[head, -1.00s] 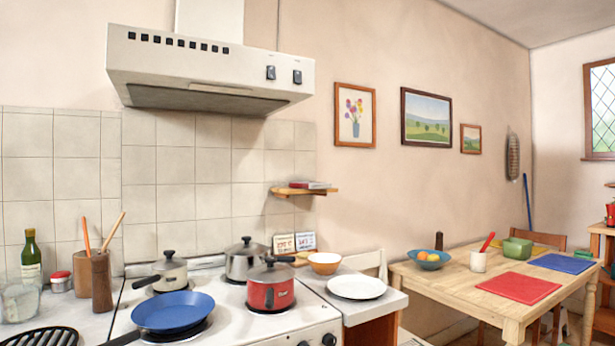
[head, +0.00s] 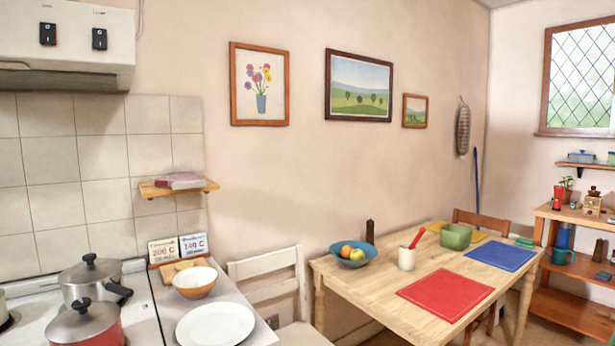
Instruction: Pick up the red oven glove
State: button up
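I cannot make out a red oven glove for certain. A flat, dull red and grey item (head: 180,181) lies on the small wooden wall shelf (head: 160,191) beside the tiles; I cannot tell whether it is a book or folded cloth. A long brownish, ribbed item (head: 463,128) hangs on the wall near the corner. A flat red mat (head: 445,294) lies on the wooden table. My gripper is not in view.
A white chair (head: 268,266) stands between counter and table. A white plate (head: 215,325) lies on the counter. An open shelf unit (head: 577,293) stands right.

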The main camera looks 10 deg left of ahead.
aim_at(181, 182)
jog(key=i+l+z, duration=0.15)
jog(key=i+z, duration=0.55)
jog(key=i+u, duration=0.3)
jog(key=i, duration=0.15)
jog(key=i+l+u, duration=0.3)
jog(key=i, duration=0.2)
jog(key=j, duration=0.1)
